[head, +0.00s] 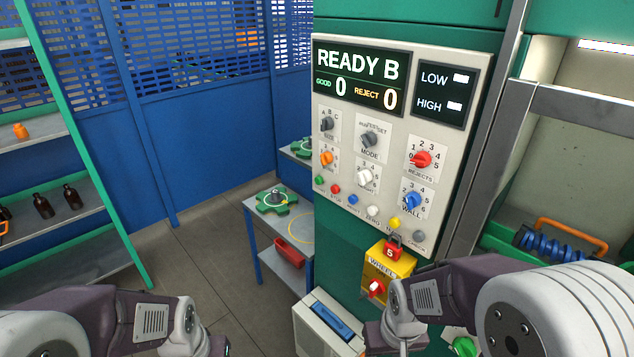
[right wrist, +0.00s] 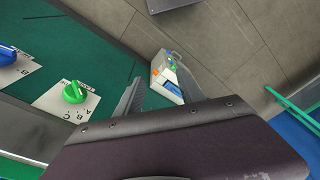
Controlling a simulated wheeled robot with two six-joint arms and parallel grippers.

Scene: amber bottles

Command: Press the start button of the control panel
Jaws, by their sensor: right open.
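The control panel (head: 452,145) is on the green machine at the centre of the head view; its screen reads "READY B" with GOOD 0 and REJECT 0. A row of small buttons slopes along its lower edge. The green button (head: 320,180) is at the left end, beside the red stop button (head: 336,188); the green one's label is too small to read. My right gripper (right wrist: 158,72) is open and empty in the right wrist view, pointing toward the floor area, with no panel button between its fingers. My left arm shows at bottom left, but its gripper is out of frame.
Below the panel is a yellow wheel box (head: 401,266) with a red lock tag (head: 393,247). A white case (head: 318,325) stands lower down. A small table (head: 262,232) is left of the machine; a bottle shelf (head: 75,215) is far left. Open floor lies between.

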